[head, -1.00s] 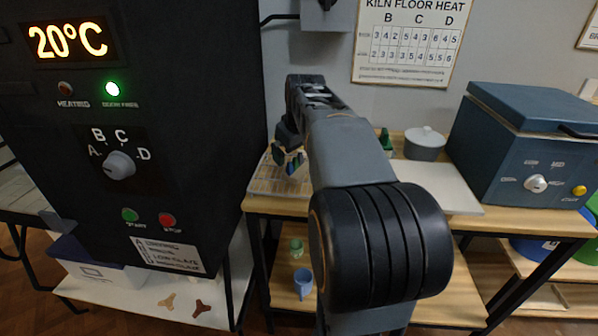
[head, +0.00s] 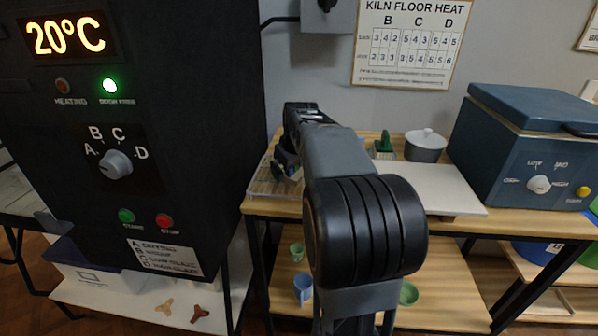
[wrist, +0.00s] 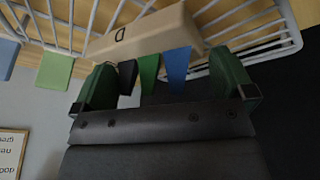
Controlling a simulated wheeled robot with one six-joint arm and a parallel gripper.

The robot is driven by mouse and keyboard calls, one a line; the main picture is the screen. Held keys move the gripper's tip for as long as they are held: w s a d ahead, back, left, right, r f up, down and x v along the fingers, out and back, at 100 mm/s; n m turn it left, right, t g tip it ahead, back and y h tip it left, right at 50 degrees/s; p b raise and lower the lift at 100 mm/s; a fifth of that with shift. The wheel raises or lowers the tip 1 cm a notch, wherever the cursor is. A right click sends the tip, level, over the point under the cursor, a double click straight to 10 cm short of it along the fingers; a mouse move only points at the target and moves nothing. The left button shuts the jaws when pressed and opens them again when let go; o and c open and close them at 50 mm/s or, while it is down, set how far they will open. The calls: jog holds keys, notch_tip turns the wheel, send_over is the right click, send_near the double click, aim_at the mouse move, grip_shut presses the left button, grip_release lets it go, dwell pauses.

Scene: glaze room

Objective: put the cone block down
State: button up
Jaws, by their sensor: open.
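The cone block (wrist: 150,32) is a beige block marked D in the wrist view, with black, green and blue cones standing out of it. It lies against the white wire rack (wrist: 235,40), which also shows on the bench in the head view (head: 262,187). My gripper (wrist: 165,85) has its two green fingers apart, one on either side of the row of cones. I cannot tell whether either finger touches the block. In the head view my arm hides most of the gripper and block.
The dark kiln (head: 150,70) stands close on the left. A pale board (head: 440,187), a lidded grey pot (head: 425,145) and a green object (head: 383,147) are right of my arm. A blue kiln box (head: 530,145) is further right. Cups sit on the shelf below.

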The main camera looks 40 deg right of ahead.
jog(key=c, duration=0.8)
jog(key=shift+o, duration=0.2)
jog(key=shift+r, duration=0.1)
